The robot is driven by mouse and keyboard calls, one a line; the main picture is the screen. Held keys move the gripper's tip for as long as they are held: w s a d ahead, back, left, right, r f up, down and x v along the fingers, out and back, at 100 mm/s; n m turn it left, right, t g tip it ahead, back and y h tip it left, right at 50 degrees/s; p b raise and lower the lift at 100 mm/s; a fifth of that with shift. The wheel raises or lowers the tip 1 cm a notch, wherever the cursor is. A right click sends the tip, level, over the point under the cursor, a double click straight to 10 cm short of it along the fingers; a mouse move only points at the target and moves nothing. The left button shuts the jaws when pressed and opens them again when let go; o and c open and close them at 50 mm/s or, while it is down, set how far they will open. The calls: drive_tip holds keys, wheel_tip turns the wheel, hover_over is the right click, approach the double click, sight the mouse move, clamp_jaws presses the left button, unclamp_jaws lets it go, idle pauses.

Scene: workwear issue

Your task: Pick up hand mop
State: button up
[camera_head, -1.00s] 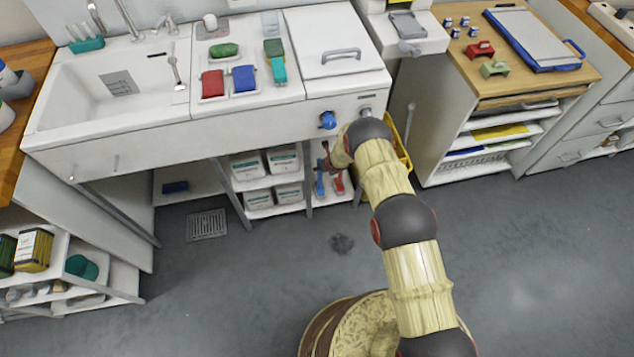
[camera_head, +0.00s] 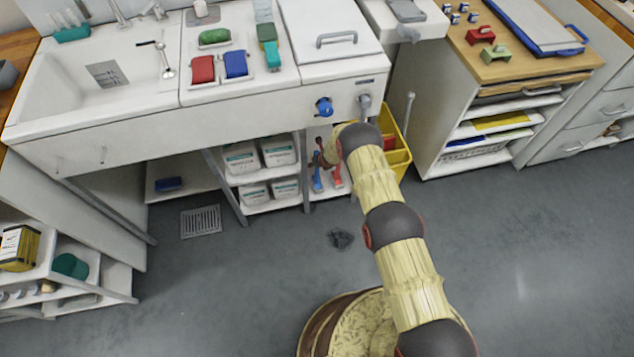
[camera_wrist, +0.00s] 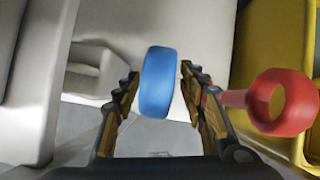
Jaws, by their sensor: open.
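Two long-handled tools, one blue (camera_head: 317,182) and one red (camera_head: 338,179), stand in the narrow bay under the counter. I cannot tell which is the hand mop. In the wrist view, the rounded blue end (camera_wrist: 158,82) of one lies between the fingers of my gripper (camera_wrist: 160,88), with a gap on the right and little or none visible on the left. The red tool's ring end (camera_wrist: 283,100) is outside the right finger. My gripper is open. In the head view, my gripper (camera_head: 322,158) is partly hidden at the bay, and the tools' lower parts are hard to make out.
A yellow bin (camera_head: 402,155) stands right of the bay. White tubs (camera_head: 240,157) fill the shelves on the left.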

drive_tip(key=shift+r, duration=0.1)
clamp_jaws()
idle(0.4)
